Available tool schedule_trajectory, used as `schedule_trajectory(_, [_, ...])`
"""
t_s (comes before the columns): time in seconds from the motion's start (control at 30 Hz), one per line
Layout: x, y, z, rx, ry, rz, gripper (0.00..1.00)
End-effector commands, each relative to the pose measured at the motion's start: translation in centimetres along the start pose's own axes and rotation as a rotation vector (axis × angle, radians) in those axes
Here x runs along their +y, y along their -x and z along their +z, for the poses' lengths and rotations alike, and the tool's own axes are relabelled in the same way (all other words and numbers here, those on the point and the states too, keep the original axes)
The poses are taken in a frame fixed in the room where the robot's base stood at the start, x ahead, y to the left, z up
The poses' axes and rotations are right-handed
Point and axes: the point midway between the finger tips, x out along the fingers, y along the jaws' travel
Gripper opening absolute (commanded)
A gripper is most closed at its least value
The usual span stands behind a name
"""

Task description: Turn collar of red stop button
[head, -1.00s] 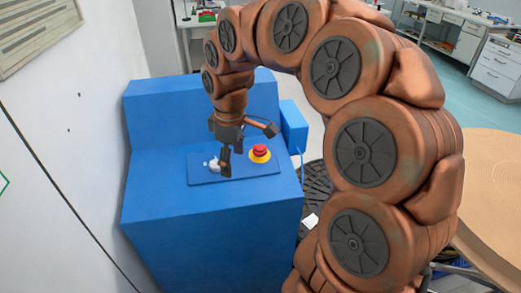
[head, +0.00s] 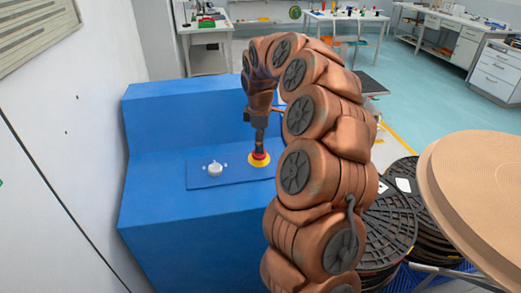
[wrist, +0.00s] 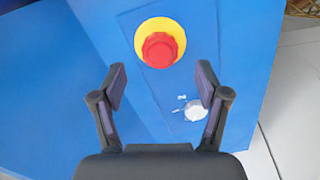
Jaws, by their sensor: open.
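The red stop button (head: 260,155) sits on a yellow base (head: 258,164) on the blue panel of the blue console. In the wrist view the red button (wrist: 159,49) and its yellow surround (wrist: 149,30) lie ahead of my gripper (wrist: 160,82), centred between the fingers but beyond their tips. The fingers are open and empty. In the head view my gripper (head: 260,141) points down just above the button, and one finger covers part of it.
A white knob (head: 215,169) is left of the button on the panel (head: 200,180); in the wrist view the knob (wrist: 195,110) lies near the right finger. Stacked black reels (head: 385,230) and a round tan tabletop (head: 480,190) stand to the right.

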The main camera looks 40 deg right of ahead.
Motion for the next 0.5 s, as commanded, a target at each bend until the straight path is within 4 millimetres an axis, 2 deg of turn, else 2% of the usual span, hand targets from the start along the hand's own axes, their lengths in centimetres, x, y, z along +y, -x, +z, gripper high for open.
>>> schedule_trajectory(0.3, [-0.1, -4.3, 0.0, -0.003, 0.001, -0.005, 0.74])
schedule_trajectory(0.5, [0.0, -5.2, 0.0, 0.0, -0.001, 0.002, 0.74])
